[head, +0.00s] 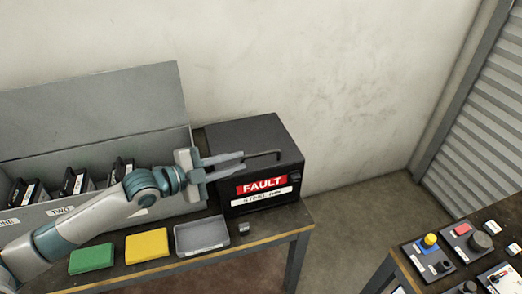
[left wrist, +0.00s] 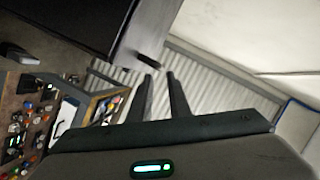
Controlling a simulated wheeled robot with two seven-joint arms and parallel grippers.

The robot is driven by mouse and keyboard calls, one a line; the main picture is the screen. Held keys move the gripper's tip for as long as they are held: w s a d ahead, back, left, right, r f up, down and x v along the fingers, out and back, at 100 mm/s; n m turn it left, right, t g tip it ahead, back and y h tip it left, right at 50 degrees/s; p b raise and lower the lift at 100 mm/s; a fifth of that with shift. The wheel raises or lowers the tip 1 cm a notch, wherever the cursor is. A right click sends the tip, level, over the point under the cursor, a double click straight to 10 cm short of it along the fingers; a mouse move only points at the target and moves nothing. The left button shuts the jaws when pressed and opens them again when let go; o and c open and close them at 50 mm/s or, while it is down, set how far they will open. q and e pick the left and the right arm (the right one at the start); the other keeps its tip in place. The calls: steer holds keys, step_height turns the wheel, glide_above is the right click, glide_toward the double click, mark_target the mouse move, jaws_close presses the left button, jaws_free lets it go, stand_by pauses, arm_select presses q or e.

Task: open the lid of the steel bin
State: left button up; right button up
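A dark box (head: 263,192) with a red FAULT label stands at the right end of the workbench, its lid (head: 240,132) shut. A thin bent dark handle (head: 265,153) sticks out at its top front edge; it also shows in the left wrist view (left wrist: 149,60). My left gripper (head: 243,162) is in front of the box beside the handle, its fingers apart and empty. In the left wrist view the fingertips (left wrist: 160,74) are just short of the handle; I cannot tell whether they touch it. My right gripper is out of view.
Left of the box, a grey bin (head: 160,148) has its lid (head: 95,103) raised and holds several black units. Green (head: 91,258) and yellow (head: 146,245) blocks and a grey tray (head: 201,236) lie along the front edge. A panel table (head: 455,250) stands at lower right.

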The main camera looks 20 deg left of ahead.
mark_target(256, 156)
arm_select(q)
steer(key=p+x, duration=0.3)
steer(key=x, duration=0.6)
steer(key=shift+w+d, duration=0.1)
steer(key=shift+d, duration=0.05)
jaws_close()
